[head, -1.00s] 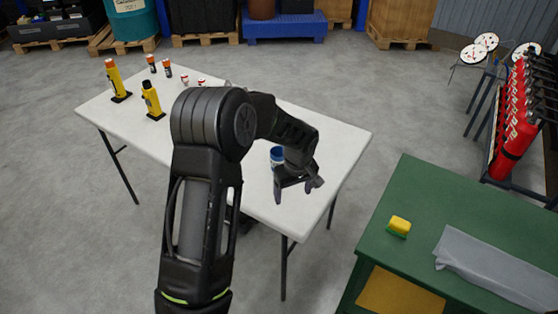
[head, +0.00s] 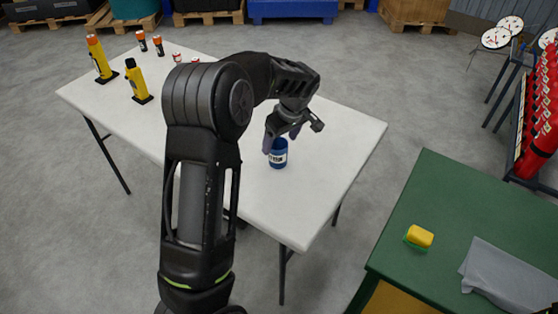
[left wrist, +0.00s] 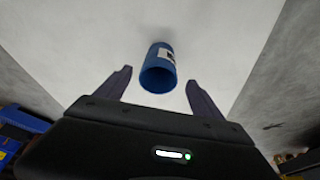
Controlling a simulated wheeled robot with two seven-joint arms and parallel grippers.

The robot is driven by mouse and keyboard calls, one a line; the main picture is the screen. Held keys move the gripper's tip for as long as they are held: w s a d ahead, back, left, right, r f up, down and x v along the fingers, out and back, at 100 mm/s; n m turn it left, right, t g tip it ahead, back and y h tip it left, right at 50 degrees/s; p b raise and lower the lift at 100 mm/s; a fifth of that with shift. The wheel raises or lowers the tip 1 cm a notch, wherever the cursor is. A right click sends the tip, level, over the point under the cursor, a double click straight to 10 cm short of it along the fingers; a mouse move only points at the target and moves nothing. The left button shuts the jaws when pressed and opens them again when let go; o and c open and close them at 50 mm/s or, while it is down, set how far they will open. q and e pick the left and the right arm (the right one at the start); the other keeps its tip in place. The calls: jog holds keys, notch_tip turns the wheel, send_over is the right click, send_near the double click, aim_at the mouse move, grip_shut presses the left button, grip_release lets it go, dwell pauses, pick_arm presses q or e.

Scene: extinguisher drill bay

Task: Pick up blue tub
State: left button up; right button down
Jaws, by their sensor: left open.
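The blue tub (head: 278,154) stands upright on the white table (head: 330,150), with a pale label on its side. It also shows in the left wrist view (left wrist: 158,70), ahead of and between the two fingers. My left gripper (head: 282,138) is open and sits just above and behind the tub in the head view. In the left wrist view the fingers of the gripper (left wrist: 162,88) are apart, with clear space on both sides of the tub. The gripper's fingers partly cover the tub's top in the head view. My right gripper is not in view.
Yellow flashlight-like items (head: 137,82) and small orange-capped cylinders (head: 158,46) stand at the table's far left. A green bench (head: 400,235) at the right holds a yellow sponge (head: 419,237) and grey cloth (head: 510,275).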

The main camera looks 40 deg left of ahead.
aim_at(278, 147)
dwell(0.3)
pick_arm(q)
jog(key=shift+x, duration=1.4)
jog(key=shift+a+f+p, duration=0.15)
jog(key=shift+f+p, duration=0.3)
jog(key=p+x, duration=0.1)
jog(key=x, duration=0.3)
jog(key=shift+w+f, duration=0.1)
jog(key=shift+w, duration=0.05)
